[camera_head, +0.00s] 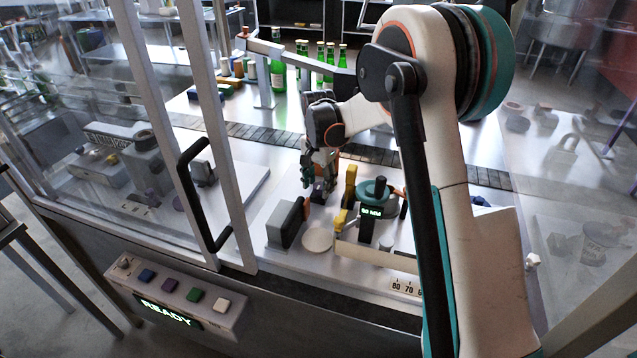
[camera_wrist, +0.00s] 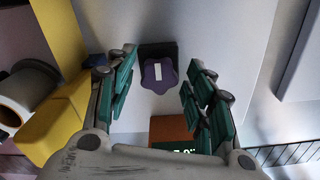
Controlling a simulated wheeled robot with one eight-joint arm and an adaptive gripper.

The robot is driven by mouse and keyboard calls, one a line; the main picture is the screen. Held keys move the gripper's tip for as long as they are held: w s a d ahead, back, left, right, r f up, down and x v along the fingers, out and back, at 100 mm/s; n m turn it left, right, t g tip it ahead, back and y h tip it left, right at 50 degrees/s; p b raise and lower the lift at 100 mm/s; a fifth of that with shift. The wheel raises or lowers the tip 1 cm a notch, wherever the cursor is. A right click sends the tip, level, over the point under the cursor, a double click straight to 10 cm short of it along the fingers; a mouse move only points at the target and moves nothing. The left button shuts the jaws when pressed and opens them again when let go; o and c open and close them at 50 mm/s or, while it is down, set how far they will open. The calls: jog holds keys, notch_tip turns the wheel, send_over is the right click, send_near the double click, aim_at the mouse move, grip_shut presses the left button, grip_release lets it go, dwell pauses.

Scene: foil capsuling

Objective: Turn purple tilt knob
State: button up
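The purple tilt knob (camera_wrist: 159,75) is a lobed knob with a white mark on its face, mounted on a dark block (camera_wrist: 158,50). In the wrist view it lies between the green-padded fingers of my gripper (camera_wrist: 161,64). The fingers are spread, one on each side, with visible gaps to the knob. In the head view my gripper (camera_head: 320,170) hangs over the work surface, just above a small dark purple piece (camera_head: 318,192) that looks like the same knob and its block. An orange-brown block (camera_wrist: 172,128) with a green display, partly hidden, sits below the knob in the wrist view.
Yellow parts (camera_head: 350,183) and a station with a green "60 MM" display (camera_head: 376,211) stand close right of my gripper. A grey block (camera_head: 287,224) is at front left. The door frame (camera_head: 215,130) and its black handle (camera_head: 192,190) stand left. A front panel (camera_head: 180,293) reads READY.

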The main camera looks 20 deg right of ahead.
jog(key=c, duration=0.7)
jog(key=shift+o, duration=0.2)
jog(key=shift+n, duration=0.4)
jog(key=n, duration=0.3)
jog(key=shift+n+b, duration=0.35)
jog(key=shift+n, duration=0.05)
jog(key=n, duration=0.3)
jog(key=shift+d+n, duration=0.1)
jog(key=shift+n, duration=0.2)
jog(key=n, duration=0.3)
jog(key=shift+b, duration=0.35)
jog(key=shift+d+n, duration=0.1)
jog(key=shift+n, duration=2.1)
